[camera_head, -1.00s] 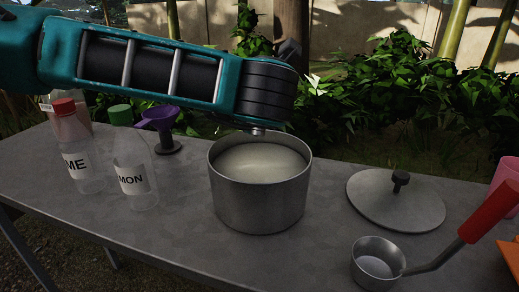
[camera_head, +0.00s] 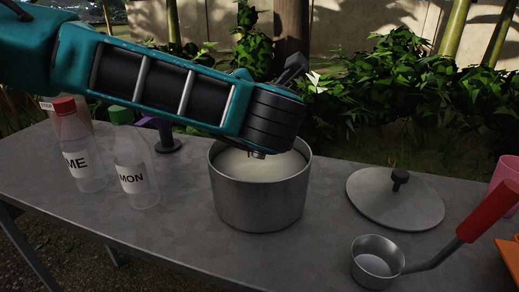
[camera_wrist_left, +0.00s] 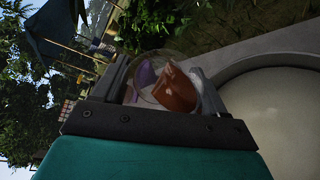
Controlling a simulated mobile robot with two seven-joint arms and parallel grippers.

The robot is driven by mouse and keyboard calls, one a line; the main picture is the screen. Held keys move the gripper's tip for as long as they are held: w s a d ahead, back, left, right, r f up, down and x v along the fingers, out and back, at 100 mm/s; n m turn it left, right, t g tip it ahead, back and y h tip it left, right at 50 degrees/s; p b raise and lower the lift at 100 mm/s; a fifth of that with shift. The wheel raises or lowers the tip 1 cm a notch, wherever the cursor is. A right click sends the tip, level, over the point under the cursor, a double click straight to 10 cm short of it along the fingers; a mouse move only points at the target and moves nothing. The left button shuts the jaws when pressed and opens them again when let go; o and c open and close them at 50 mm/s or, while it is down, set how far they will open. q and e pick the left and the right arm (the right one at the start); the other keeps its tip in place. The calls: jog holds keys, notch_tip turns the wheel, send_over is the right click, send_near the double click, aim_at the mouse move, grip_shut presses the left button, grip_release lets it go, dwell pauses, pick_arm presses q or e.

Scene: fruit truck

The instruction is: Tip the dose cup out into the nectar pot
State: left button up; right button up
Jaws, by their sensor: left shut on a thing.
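The nectar pot (camera_head: 260,200), a wide metal pot of pale cream liquid, stands mid-table in the head view. Its rim (camera_wrist_left: 238,74) curves along the right of the left wrist view. My left gripper (camera_wrist_left: 163,82) is shut on the clear dose cup (camera_wrist_left: 146,98), beside the pot in that view. A red-brown patch and a purple patch show at the cup; I cannot tell whether they are contents or things behind it. In the head view my left arm crosses above the pot's far rim and hides the cup and fingers. My right gripper is out of view.
Bottles with a red cap (camera_head: 64,105) and a green cap (camera_head: 120,115) stand left of the pot, with a purple funnel (camera_head: 150,122) behind. A lid (camera_head: 385,208) and a red-handled ladle (camera_head: 377,250) lie right. The table front is mostly clear.

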pick_arm(q)
jog(key=shift+d+f+t, duration=0.1)
jog(key=shift+f+t, duration=0.05)
jog(key=shift+t, duration=0.15)
jog(key=shift+s+d+b, duration=0.1)
jog(key=shift+s+b, duration=0.1)
jog(key=shift+b, duration=0.45)
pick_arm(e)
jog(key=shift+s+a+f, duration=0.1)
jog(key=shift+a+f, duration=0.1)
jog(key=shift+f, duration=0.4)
pick_arm(q)
jog(key=shift+s+d+t+b, duration=0.1)
jog(key=shift+t+b, duration=0.2)
jog(key=shift+s+d+m+y+b, duration=0.1)
jog(key=shift+m+y+b, duration=0.2)
jog(key=shift+y, duration=0.1)
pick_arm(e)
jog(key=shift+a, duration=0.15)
pick_arm(q)
jog(key=shift+s+d, duration=0.1)
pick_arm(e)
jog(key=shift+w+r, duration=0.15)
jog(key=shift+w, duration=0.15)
pick_arm(q)
jog(key=shift+s+d+r+t, duration=0.2)
jog(key=shift+s+r+t, duration=0.05)
jog(key=shift+t, duration=0.15)
